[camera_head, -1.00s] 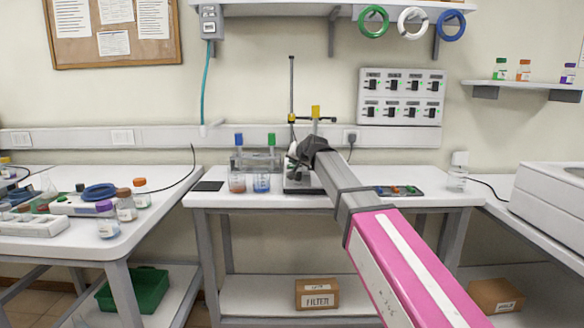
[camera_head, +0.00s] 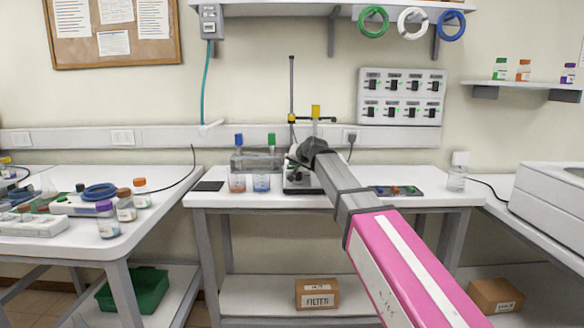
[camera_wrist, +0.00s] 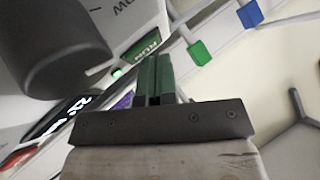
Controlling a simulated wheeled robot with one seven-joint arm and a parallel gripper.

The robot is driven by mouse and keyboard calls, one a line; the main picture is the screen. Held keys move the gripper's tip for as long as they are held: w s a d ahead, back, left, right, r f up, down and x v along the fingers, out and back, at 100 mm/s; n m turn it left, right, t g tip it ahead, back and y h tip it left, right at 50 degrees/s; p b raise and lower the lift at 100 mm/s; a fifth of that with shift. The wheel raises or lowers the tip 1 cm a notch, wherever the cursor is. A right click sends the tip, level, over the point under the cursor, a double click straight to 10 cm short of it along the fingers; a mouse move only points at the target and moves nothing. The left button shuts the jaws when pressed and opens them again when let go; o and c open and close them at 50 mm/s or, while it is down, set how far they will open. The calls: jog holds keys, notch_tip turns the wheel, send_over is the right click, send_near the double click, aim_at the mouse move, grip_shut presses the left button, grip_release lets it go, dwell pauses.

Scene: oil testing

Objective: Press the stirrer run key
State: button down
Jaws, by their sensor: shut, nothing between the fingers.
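The stirrer (camera_head: 303,183) stands on the middle bench, partly hidden by my arm. In the wrist view its white sloping front shows a green key marked RUN (camera_wrist: 141,46), with a small lit green lamp (camera_wrist: 117,72) beside it. My gripper (camera_wrist: 156,60) is shut and empty, its green fingertips just below the RUN key in the picture. I cannot tell whether they touch it. A dark display (camera_wrist: 62,116), a purple key (camera_wrist: 123,101) and a red key (camera_wrist: 20,156) are also on the front. In the head view my fingertips are hidden at the stirrer.
A large dark round part (camera_wrist: 62,50) is close to my gripper in the wrist view. A stand rod (camera_head: 292,95) rises behind the stirrer. Two beakers (camera_head: 262,184) are left of it, and a tray (camera_head: 402,191) lies right. Green (camera_wrist: 199,53) and blue (camera_wrist: 250,14) blocks appear beyond.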

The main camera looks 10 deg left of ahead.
dwell(0.4)
jog(key=shift+s+r, duration=0.25)
jog(key=shift+r, duration=0.45)
jog(key=shift+r, duration=0.1)
jog(key=shift+s+d+r, duration=0.1)
jog(key=shift+s+r, duration=0.15)
jog(key=shift+r, duration=0.5)
jog(key=shift+s+d+r, duration=0.1)
jog(key=shift+s+r, duration=0.2)
jog(key=shift+r, duration=0.5)
jog(key=shift+s+d+r, duration=0.1)
jog(key=shift+s+r, duration=0.15)
jog(key=shift+r, duration=0.5)
jog(key=shift+s, duration=0.1)
